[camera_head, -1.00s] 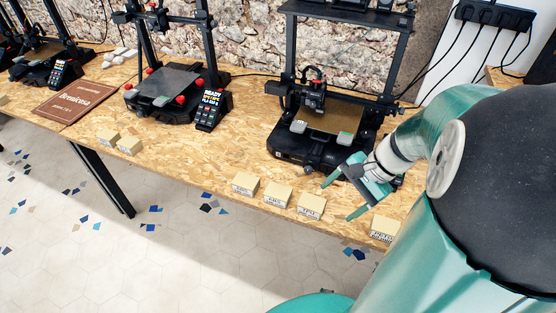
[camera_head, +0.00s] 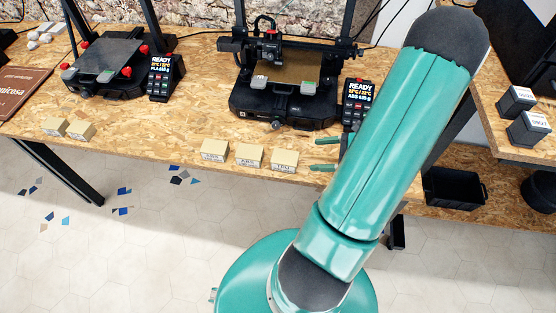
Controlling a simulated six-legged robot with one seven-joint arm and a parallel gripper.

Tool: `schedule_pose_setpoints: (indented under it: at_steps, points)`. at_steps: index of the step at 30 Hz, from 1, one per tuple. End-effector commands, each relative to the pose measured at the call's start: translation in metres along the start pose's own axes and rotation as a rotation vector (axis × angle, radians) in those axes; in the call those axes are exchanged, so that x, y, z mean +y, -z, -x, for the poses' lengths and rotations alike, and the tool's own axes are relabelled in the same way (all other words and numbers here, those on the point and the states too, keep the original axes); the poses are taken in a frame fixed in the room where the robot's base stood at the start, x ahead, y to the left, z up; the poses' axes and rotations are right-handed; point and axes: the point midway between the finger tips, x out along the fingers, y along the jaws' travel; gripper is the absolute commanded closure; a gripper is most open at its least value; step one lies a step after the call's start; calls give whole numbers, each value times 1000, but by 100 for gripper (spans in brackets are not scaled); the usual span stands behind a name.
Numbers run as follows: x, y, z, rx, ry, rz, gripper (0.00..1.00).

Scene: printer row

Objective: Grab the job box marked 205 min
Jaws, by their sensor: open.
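Two more tan boxes, one (camera_head: 54,126) beside another (camera_head: 80,131), stand further left, labels unreadable. My arm hides the bench right of the gripper.
A printer (camera_head: 285,108) with a lit READY screen (camera_head: 360,92) stands behind the row, and another printer (camera_head: 105,62) at left. A brown book (camera_head: 20,90) lies far left. Dark labelled blocks (camera_head: 517,101) and a black bin (camera_head: 455,187) are at right. Bench between box groups is clear.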

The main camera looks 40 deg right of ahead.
Motion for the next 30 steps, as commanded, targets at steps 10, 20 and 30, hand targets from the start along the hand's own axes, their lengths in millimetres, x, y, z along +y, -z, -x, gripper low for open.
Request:
schedule_pose_setpoints:
  at_steps: [10,20,30]
  points:
    - [1,1,-61,2,-1,-1,24]
    - [1,3,-98,1,-5,0,24]
    - [0,4,-129,3,-3,2,24]
